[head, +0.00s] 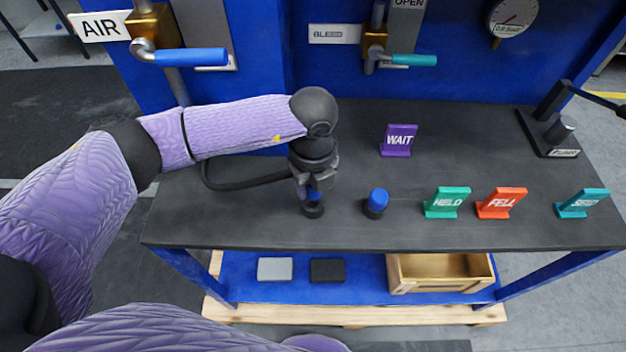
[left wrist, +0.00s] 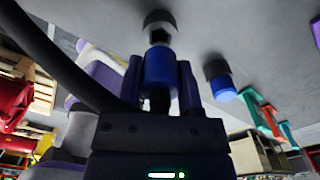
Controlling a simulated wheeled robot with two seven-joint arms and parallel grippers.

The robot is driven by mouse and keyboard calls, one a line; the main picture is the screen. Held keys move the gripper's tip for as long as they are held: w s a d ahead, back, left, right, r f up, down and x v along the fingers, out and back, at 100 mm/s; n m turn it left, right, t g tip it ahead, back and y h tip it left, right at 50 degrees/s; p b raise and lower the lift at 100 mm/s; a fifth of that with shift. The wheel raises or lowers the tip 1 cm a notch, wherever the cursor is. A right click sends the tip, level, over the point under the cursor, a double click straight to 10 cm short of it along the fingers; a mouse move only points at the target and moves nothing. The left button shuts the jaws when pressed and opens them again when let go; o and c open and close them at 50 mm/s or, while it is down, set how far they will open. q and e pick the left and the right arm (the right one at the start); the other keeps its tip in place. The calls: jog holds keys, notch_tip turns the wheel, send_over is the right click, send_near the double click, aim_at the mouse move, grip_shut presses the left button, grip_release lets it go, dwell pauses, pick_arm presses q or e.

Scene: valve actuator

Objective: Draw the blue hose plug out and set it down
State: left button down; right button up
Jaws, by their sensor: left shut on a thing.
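The blue hose plug (head: 314,194) is between the fingers of my left gripper (head: 309,186), which is shut on it above the table. A black socket (head: 313,210) is directly below it. In the left wrist view the plug (left wrist: 159,70) lines up with the black socket (left wrist: 160,22), with a dark neck between them. I cannot tell whether its tip is still inside. A black hose (head: 245,182) loops from the left to the gripper. My right gripper is not in view.
A second blue-topped black piece (head: 376,200) stands just right of the gripper. A purple WAIT sign (head: 398,140), green HELD sign (head: 446,202), red sign (head: 500,203) and teal sign (head: 581,203) stand further right. Bare table (head: 460,150) lies between them.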

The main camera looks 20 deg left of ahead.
aim_at(313, 195)
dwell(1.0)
pick_arm(q)
jog(key=shift+f+b, duration=0.85)
jog(key=shift+f, duration=0.85)
jog(key=shift+c, duration=0.8)
grip_release()
notch_tip(313, 195, up, 10)
jog(key=p, duration=0.2)
jog(key=shift+p, duration=0.3)
